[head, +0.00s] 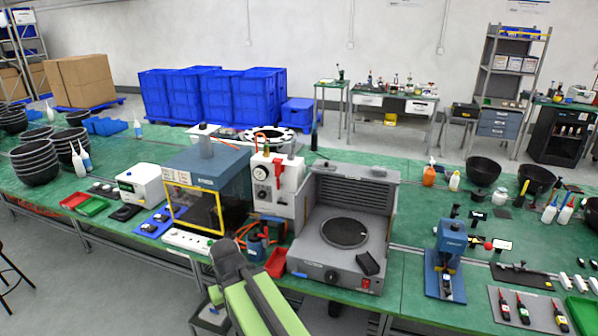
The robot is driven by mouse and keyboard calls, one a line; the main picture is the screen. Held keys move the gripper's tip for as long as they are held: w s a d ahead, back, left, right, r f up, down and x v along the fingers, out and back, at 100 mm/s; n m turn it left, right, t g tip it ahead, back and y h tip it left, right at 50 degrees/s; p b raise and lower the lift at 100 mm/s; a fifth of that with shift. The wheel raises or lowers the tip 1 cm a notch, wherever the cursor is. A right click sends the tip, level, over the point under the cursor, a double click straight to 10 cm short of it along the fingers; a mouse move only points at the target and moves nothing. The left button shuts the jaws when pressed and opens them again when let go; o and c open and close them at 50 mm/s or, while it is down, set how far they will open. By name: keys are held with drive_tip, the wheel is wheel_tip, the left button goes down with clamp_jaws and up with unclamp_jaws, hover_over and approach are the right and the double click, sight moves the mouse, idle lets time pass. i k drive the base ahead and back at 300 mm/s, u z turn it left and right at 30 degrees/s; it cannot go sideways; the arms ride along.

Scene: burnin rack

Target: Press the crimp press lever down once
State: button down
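A small blue bench press (451,250) stands upright on a blue base plate at the right front of the green bench, with a black bar and a red knob (488,245) at its right side. A white machine (278,190) with a round dial and a red handle-like part (278,170) stands left of centre. I cannot tell for sure which of the two is the crimp press. My green and grey arm rises at the bottom centre, in front of the bench edge, left of the blue press and apart from it. No gripper fingers can be made out.
A grey hotplate-like unit (343,235) stands between my arm and the blue press. A yellow-framed blue box (205,190) is further left. A mat with red-and-black tools (528,309) lies right of the press. Black bowls (483,171) stand behind it.

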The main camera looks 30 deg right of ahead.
sight(488, 245)
drive_tip(key=u, duration=1.8)
drive_tip(key=k, duration=1.7)
drive_tip(key=z, duration=0.6)
